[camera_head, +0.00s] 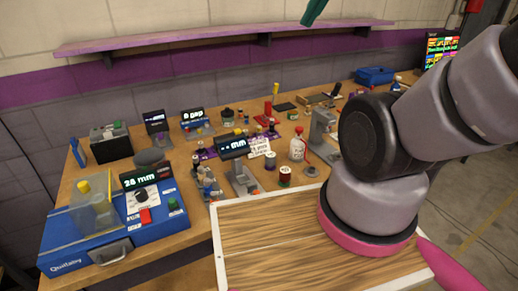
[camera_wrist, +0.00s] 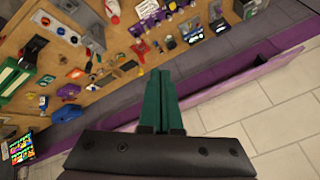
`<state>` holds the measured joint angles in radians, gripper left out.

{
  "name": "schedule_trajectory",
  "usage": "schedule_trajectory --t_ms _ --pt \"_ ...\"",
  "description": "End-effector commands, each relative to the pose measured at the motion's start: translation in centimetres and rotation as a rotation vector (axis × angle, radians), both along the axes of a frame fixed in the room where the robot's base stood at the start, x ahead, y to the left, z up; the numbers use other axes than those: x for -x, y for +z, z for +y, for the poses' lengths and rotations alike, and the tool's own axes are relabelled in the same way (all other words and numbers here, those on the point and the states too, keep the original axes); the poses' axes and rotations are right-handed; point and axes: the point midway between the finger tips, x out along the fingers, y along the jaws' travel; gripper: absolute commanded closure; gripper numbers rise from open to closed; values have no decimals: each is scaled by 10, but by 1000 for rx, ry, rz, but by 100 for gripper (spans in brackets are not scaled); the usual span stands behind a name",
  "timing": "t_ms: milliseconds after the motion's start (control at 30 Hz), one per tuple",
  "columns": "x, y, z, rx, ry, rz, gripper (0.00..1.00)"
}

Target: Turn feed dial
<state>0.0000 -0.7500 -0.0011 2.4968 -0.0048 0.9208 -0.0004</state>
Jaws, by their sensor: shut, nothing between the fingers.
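A blue machine (camera_head: 125,236) stands at the left end of the wooden workbench in the head view. It has a small display reading "28 mm" (camera_head: 146,177). Below the display is a white plate with a dark round dial (camera_head: 141,196); its label is too small to read, so I cannot confirm it is the feed dial. My gripper's green fingers (camera_head: 313,12) show at the top edge of the head view, high above the bench and far from the dial. In the wrist view the fingers (camera_wrist: 161,73) are together and empty. I cannot pick out the dial there.
Beside the dial are a red switch (camera_head: 146,215), a green button (camera_head: 173,204) and a clear cover with a yellow knob (camera_head: 93,210). Other small displays, bottles and tools crowd the bench. A purple shelf (camera_head: 215,39) runs along the wall. A wood-topped tray (camera_head: 280,250) lies in front.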

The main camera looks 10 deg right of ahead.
Motion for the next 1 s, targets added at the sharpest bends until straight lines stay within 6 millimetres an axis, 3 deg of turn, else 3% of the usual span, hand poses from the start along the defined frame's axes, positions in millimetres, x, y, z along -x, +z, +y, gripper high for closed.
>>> schedule_trajectory --t_ms 267,300,467,500,667,767,867,1000 --pt "0 0 0 0 0 0 100" --pt "0 0 0 0 0 0 96" --pt "0 0 0 0 0 0 35" --pt "0 0 0 0 0 0 31" --pt "-6 -1 5 26 42 11 31" --pt "-21 -6 19 96 151 40 31" --pt "-43 -15 45 200 329 76 31" --pt "-73 -37 94 355 626 117 31"
